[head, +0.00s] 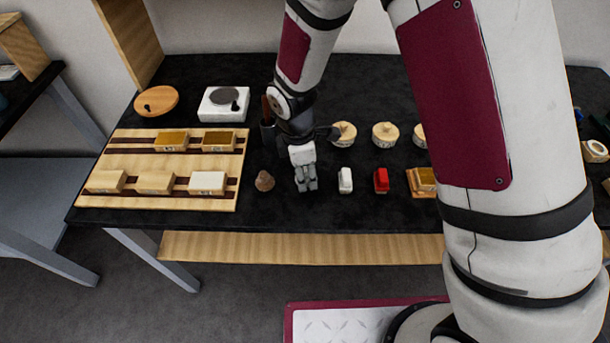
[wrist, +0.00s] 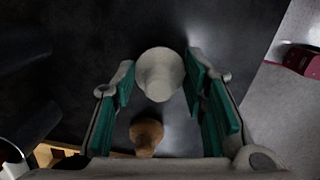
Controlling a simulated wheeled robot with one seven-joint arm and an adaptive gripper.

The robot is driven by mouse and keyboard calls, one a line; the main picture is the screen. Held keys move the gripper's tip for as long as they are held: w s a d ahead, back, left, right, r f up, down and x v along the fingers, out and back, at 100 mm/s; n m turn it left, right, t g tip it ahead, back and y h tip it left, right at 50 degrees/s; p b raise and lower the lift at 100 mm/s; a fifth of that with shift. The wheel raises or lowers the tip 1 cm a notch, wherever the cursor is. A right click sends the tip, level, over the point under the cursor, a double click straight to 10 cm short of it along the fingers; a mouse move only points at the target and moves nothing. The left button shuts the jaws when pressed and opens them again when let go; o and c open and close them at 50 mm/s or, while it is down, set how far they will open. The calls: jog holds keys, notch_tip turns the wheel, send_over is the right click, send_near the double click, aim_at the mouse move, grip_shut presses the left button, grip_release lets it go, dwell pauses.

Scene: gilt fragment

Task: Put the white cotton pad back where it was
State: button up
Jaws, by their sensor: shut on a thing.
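The white cotton pad (wrist: 160,78) is round with a narrower knob and sits between my green-lined fingers in the wrist view. My gripper (wrist: 158,88) is shut on it. In the head view my gripper (head: 306,187) points down over the front middle of the black table, and I cannot make out the pad there. A brown pad-like piece of similar shape (head: 264,181) stands to the left of my gripper, apart from it. It also shows in the wrist view (wrist: 146,136), below the white pad. Whether the white pad touches the table is not clear.
A white block (head: 345,180) and a red block (head: 381,180) stand just right of my gripper. Lidded round pots (head: 385,134) stand behind. A wooden rack (head: 125,203) with several small boxes fills the left. Bare black table (head: 300,218) lies in front.

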jog(key=shift+f, duration=0.8)
jog(key=shift+f, duration=0.1)
jog(key=o, duration=1.1)
jog(key=shift+f, duration=0.1)
jog(key=r, duration=0.8)
jog(key=a+r+b, duration=0.1)
jog(key=r, duration=0.3)
jog(key=shift+s+r, duration=0.15)
jog(key=shift+s, duration=0.05)
jog(key=shift+r, duration=0.1)
